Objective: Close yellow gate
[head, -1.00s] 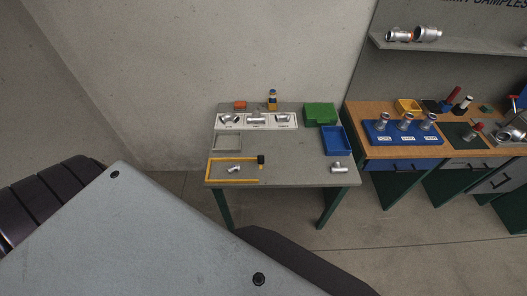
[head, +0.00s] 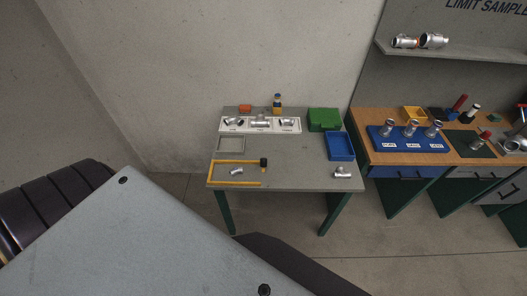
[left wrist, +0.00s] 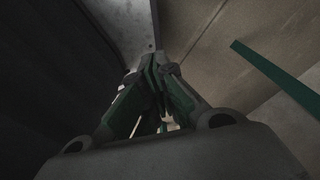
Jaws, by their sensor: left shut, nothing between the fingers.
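A yellow frame (head: 236,184), the yellow gate's area, lies on the front left of the grey table (head: 300,178) in the head view. Yellow bars show at its back, left and front, and its right side appears open. A black knob (head: 263,162) stands at the right end of the back bar. A small metal casting (head: 237,171) lies inside the frame. My left gripper (left wrist: 160,66) shows only in the left wrist view, shut and empty, with no yellow part near it. My right gripper is not in view.
The table also holds a grey tray (head: 219,146), a white sample tray (head: 248,130), a green box (head: 323,128), a blue bin (head: 329,147) and a casting (head: 342,171). A wooden bench (head: 365,152) stands to the right. The table's middle is clear.

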